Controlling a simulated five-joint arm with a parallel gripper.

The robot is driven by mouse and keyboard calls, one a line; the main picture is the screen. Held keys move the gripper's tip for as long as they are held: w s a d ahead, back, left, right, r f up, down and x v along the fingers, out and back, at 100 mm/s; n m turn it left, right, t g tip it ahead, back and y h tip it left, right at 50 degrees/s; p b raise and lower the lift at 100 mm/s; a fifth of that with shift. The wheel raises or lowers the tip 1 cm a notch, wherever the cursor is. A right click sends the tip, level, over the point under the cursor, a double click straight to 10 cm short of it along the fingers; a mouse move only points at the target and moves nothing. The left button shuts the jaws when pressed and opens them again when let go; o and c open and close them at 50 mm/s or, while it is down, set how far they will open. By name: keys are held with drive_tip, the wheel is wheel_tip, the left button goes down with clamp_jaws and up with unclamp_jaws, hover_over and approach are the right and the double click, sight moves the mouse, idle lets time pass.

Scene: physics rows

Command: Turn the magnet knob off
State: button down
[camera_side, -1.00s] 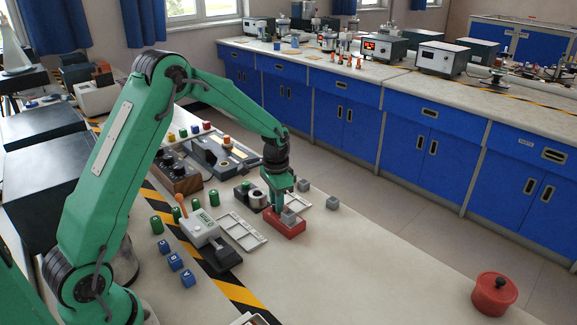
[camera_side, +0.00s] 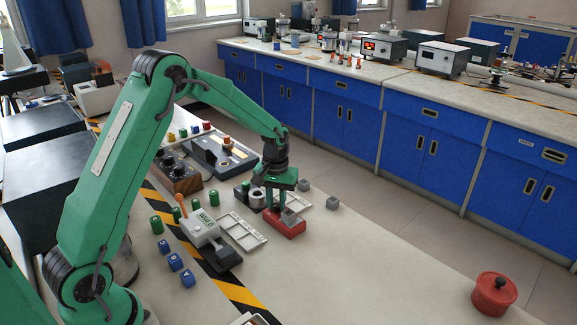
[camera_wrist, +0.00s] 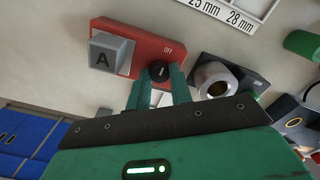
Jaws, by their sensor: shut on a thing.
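The magnet base is a red block (camera_side: 284,226) on the pale bench; it also shows in the wrist view (camera_wrist: 138,52). A grey cube marked A (camera_wrist: 108,54) sits at one end of it. The black knob (camera_wrist: 159,72) is at the other end, beside the "OFF" label. My gripper (camera_wrist: 158,86) is shut on the knob, with a green finger on either side. In the side view my gripper (camera_side: 276,205) points down over the red block and hides the knob there.
A black block with a metal ring (camera_wrist: 216,80) stands close beside the red block. A white slotted tray (camera_side: 241,231) lies to its left. A loose grey cube (camera_side: 332,202) is to its right. The bench front is clear, and a red pot (camera_side: 494,294) stands far right.

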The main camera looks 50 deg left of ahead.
sight(277, 204)
drive_tip(key=shift+r+n, duration=0.1)
drive_tip(key=shift+n, duration=0.2)
drive_tip(key=c, duration=1.3)
unclamp_jaws()
drive_tip(key=shift+o, duration=0.2)
wheel_tip(277, 204, up, 7)
drive_tip(key=shift+r, duration=0.4)
